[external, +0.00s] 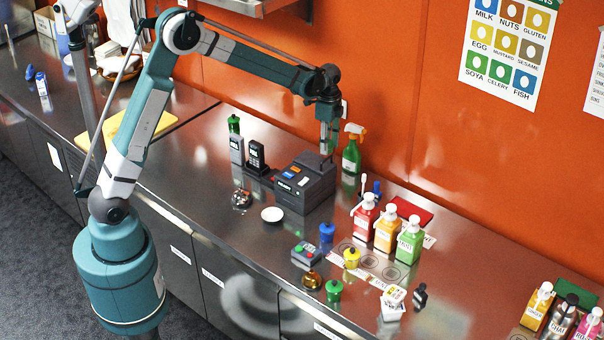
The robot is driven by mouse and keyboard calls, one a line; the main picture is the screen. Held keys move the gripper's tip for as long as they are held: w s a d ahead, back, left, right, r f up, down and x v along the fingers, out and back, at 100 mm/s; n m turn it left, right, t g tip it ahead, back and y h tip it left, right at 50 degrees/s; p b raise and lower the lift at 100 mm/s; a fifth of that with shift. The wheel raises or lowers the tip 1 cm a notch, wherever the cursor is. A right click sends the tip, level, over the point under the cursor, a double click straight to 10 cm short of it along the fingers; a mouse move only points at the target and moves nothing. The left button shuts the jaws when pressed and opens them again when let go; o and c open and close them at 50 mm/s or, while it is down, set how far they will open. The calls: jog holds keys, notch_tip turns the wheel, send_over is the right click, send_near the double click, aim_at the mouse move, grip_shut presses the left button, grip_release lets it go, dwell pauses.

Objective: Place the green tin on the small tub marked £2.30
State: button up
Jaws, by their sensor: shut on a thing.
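My gripper (328,138) is high above the counter, behind the grey till printer and left of the green spray bottle. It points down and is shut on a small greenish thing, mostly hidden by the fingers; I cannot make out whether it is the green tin. A green lidded container (334,290) stands at the front of the counter, and another green-topped one (234,124) stands at the back left. A small white tub (393,300) with printed labels stands at the front right; its price is too small to read.
The grey till printer (305,183) and green spray bottle (351,155) stand near my gripper. A blue pot (327,232), a yellow pot (351,257), a card reader (307,255) and red (365,217), orange (387,230) and green (411,243) pump bottles crowd the counter around the tub.

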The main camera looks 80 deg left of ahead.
jog(key=w+d+m, duration=0.3)
jog(key=w+d, duration=0.1)
jog(key=d, duration=0.4)
jog(key=w+d+m, duration=0.3)
jog(key=w+d, duration=0.1)
jog(key=d, duration=0.4)
notch_tip(320, 180, up, 3)
jog(key=m, duration=1.6)
send_over(395, 293)
jog(key=shift+s+b, duration=0.1)
jog(key=shift+b, duration=0.3)
jog(key=shift+f, duration=3.1)
jog(key=shift+f+p, duration=0.3)
jog(key=shift+f, duration=1.55)
